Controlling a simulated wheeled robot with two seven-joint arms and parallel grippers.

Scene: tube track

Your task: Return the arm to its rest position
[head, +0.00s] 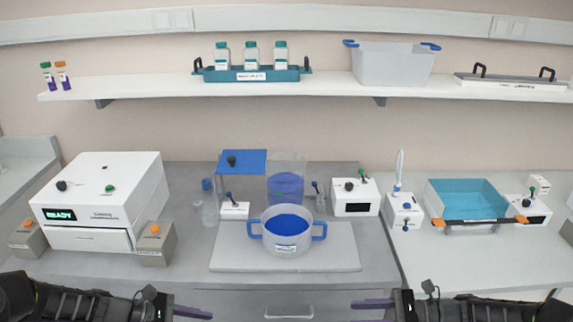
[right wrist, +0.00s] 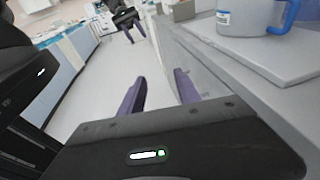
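My left arm comes in at the bottom left of the head view, with its purple-fingered gripper (head: 192,313) low in front of the bench edge. The right wrist view also shows my left gripper (right wrist: 135,33) in the distance, its two fingers apart with nothing between them. My right gripper (head: 372,309) is at the bottom right of the head view, also in front of the bench. In the right wrist view, its purple fingers (right wrist: 159,76) are spread over bare floor and hold nothing. Both arms are partly cut off by the head view's lower edge.
A clear pot with blue contents and blue handles (head: 287,232) stands on a pale board (head: 230,258) near the front edge. A white machine (head: 105,195) stands left, a blue water bath (head: 467,198) right. A shelf (head: 150,90) runs above.

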